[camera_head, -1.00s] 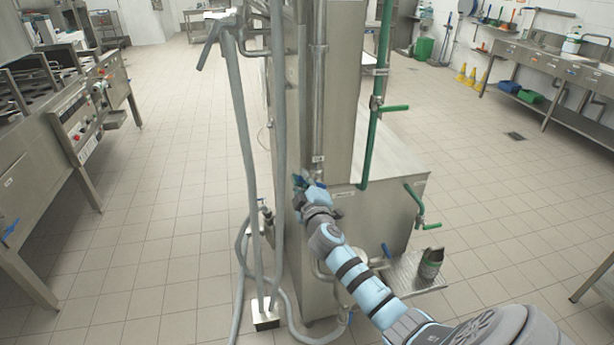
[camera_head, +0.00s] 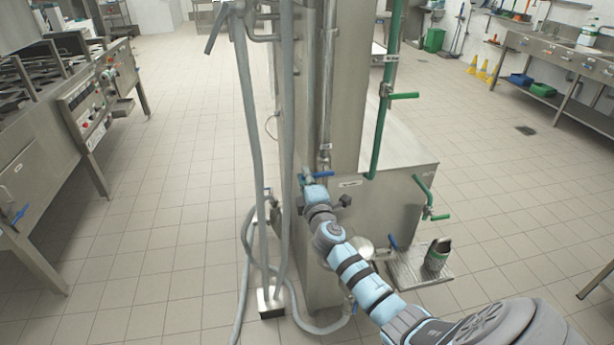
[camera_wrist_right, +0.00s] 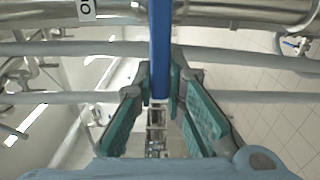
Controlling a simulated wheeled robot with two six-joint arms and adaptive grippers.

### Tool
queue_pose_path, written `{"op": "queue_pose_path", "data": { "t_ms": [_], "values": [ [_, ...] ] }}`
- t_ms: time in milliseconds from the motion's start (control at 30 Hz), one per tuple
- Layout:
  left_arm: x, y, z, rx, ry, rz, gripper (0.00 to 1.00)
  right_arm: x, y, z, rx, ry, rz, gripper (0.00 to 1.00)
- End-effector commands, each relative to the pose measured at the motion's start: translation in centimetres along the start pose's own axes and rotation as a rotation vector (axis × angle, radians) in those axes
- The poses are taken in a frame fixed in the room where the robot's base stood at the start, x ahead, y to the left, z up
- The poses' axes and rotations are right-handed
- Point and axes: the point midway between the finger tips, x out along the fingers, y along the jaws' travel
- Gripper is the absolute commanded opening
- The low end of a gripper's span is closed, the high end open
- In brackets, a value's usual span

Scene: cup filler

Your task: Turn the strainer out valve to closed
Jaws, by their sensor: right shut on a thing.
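A valve with a blue lever handle (camera_head: 322,175) sits low on the vertical pipe at the front of the steel machine. My right gripper (camera_head: 308,183) is at this handle. In the right wrist view the blue handle (camera_wrist_right: 160,48) runs straight down between the teal pads of my right gripper (camera_wrist_right: 163,95), which is shut on it. A white label (camera_wrist_right: 86,9) beside the pipe is cut off, so its full text cannot be read. My left gripper is not in view.
Grey hoses (camera_head: 286,150) stand just left of the handle. A green pipe (camera_head: 384,130) with green levers (camera_head: 403,96) is to the right. A drip tray (camera_head: 410,275) holds a dark and green container (camera_head: 437,254). Tiled floor (camera_head: 180,200) is clear on the left.

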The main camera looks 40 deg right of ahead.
Motion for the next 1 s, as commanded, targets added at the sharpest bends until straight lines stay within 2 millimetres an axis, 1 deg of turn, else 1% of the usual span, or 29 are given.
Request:
{"op": "queue_pose_path", "data": {
  "t_ms": [333,367,400,467,733,800,867,967,1000],
  "values": [
    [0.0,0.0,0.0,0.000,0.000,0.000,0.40,-0.1,-0.2,0.0,-0.006,0.000,-0.003,0.00],
    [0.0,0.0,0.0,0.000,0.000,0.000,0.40,-0.1,-0.2,0.0,-0.006,0.000,-0.003,0.16],
    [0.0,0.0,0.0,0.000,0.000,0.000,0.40,-0.1,-0.2,0.0,-0.005,0.000,-0.003,0.22],
    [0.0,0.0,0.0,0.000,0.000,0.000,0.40,-0.1,-0.2,0.0,-0.005,0.000,-0.003,0.32],
    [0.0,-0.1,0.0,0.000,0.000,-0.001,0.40,0.0,-0.1,0.0,-0.004,0.000,-0.001,0.33],
    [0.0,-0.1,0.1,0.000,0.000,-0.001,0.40,-0.3,-0.1,0.0,-0.004,0.000,-0.002,0.33],
    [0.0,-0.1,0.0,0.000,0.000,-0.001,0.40,-1.0,-0.1,0.0,-0.004,0.001,-0.001,0.33],
    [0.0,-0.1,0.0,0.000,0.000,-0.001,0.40,-3.1,-0.2,0.0,-0.004,0.002,-0.002,0.33],
    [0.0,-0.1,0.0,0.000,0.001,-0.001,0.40,-4.3,-0.2,0.0,-0.005,0.002,-0.002,0.33]
  ]
}}
